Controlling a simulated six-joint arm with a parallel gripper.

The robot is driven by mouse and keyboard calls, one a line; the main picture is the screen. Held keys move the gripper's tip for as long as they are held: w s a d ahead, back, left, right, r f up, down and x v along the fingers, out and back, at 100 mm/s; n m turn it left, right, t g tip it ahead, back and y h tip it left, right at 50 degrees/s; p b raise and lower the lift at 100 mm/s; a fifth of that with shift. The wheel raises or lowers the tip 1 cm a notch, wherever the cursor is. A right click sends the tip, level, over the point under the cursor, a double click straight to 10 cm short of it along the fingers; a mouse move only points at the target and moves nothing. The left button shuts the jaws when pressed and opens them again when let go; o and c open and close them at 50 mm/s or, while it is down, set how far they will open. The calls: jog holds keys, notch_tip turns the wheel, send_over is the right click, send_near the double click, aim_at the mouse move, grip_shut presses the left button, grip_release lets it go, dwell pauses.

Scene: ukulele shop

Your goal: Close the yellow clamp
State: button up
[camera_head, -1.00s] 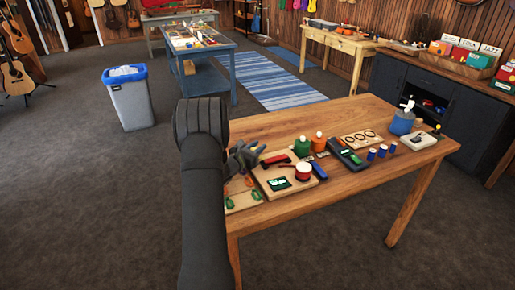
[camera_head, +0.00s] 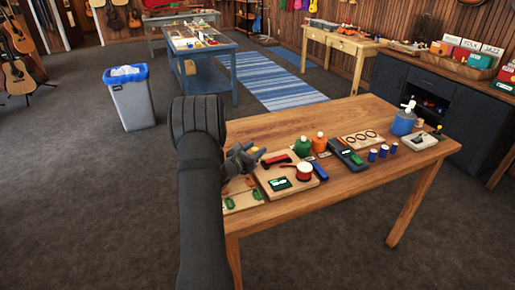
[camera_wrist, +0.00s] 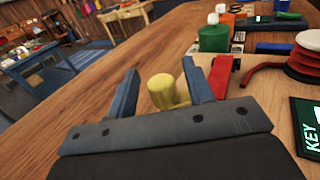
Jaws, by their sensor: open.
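A yellow, rounded, knob-like part (camera_wrist: 163,92), which looks like part of the yellow clamp, stands between the two blue fingers of my gripper (camera_wrist: 161,78) in the wrist view. The fingers are open, one on each side, and do not visibly press on it. The rest of the clamp is hidden by the gripper. In the head view my gripper (camera_head: 243,158) is low over the near left part of the wooden table (camera_head: 345,190), and my arm hides much of the spot.
Right of my gripper are a red lever (camera_wrist: 221,75), a red spool (camera_head: 304,170), a green bottle (camera_head: 302,147) and an orange bottle (camera_head: 319,142). A dark meter (camera_head: 345,153) and blue cylinders lie further right. The table's front right is clear.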

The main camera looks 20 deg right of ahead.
jog(key=v, duration=1.5)
jog(key=shift+a, duration=0.15)
jog(key=x, duration=1.7)
